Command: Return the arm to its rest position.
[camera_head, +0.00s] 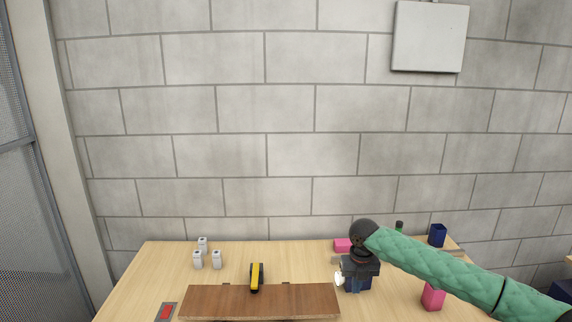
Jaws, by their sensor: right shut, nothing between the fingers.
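My right arm, in a green padded sleeve, comes in from the right in the head view. My right gripper (353,284) points down over the table, just right of the brown wooden board (262,302). It is shut and empty. A blue thing shows partly behind it, and I cannot tell whether they touch. The board lies along the front of the table, with a yellow and black object (256,277) at its back edge. My left gripper is not in view.
The wooden table (150,275) stands before a block wall. Small white bottles (202,254) stand at the left. A red-marked plate (165,313) lies front left. Pink blocks (433,297) (342,245) and a dark blue container (437,235) are at the right. The back middle is clear.

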